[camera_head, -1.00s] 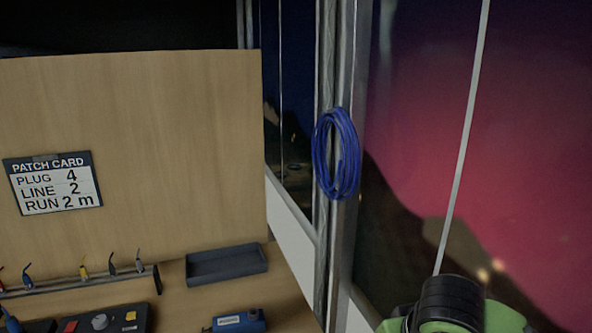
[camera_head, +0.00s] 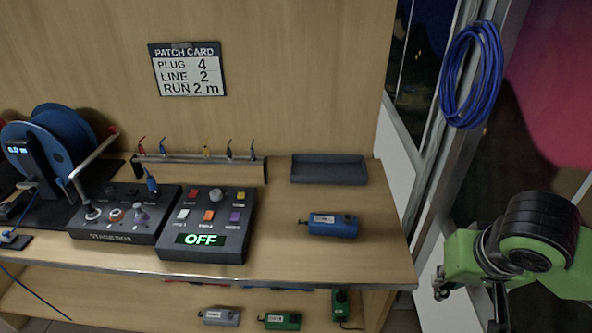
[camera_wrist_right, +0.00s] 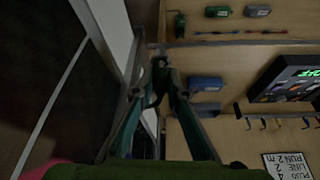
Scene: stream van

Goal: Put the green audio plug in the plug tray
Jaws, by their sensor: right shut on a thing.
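My right gripper (camera_wrist_right: 160,82) is shut on a small dark, greenish thing (camera_wrist_right: 160,69) in the right wrist view; it is too dim to tell whether this is the green audio plug. In the head view my right arm is at the right, beyond the bench end, and the fingers are partly cut off by the bottom edge. The grey plug tray (camera_head: 329,170) lies empty at the back right of the bench; it also shows in the right wrist view (camera_wrist_right: 199,108). No plug in the rack looks green. My left gripper is out of view.
The plug rack (camera_head: 200,160) with several plugs stands left of the tray. A blue box (camera_head: 330,225) lies before the tray. The control box (camera_head: 206,222) and stage box (camera_head: 122,212) are further left. Green boxes (camera_head: 281,321) sit on the shelf below. A blue cable coil (camera_head: 471,75) hangs right.

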